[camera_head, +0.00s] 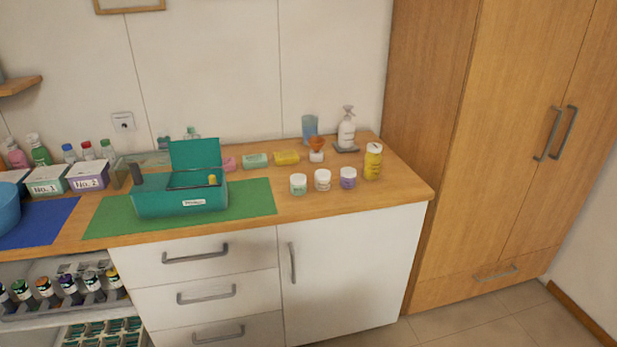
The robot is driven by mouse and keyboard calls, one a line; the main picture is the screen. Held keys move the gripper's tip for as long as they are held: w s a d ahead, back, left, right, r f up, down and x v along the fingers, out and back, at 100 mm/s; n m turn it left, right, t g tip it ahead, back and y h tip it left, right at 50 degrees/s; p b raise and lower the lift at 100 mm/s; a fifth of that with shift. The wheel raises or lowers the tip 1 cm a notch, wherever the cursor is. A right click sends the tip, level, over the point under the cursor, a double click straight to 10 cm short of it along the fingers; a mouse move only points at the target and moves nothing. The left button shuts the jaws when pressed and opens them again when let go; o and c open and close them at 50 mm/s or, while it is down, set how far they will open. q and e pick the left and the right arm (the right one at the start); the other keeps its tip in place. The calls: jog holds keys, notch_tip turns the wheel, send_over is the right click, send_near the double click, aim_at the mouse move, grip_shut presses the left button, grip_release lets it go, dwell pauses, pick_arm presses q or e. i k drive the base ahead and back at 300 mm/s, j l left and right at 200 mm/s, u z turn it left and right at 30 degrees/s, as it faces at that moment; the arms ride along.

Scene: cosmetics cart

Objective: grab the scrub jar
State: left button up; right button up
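Three small jars with white lids stand in a row on the wooden countertop: a pale green one (298,185), a whitish one (322,181) and a purple one (348,179). A taller yellow container (373,163) with a white lid stands just right of them. The labels are too small to read, so I cannot tell which is the scrub jar. All stand upright and apart from each other. Neither of my grippers is in view.
Left of the jars, a teal open box (180,203) stands on a green mat (258,196). Behind them are a yellow block (287,157), a blue cup (309,127) and a pump bottle (346,130). A tall wooden cabinet (480,140) borders the counter's right. The counter strip before the jars is clear.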

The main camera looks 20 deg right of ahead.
aim_at(348, 175)
jog(key=i+l, duration=0.55)
jog(key=i, duration=0.3)
jog(key=i+l, duration=0.3)
jog(key=i+z, duration=0.1)
jog(key=z, duration=1.9)
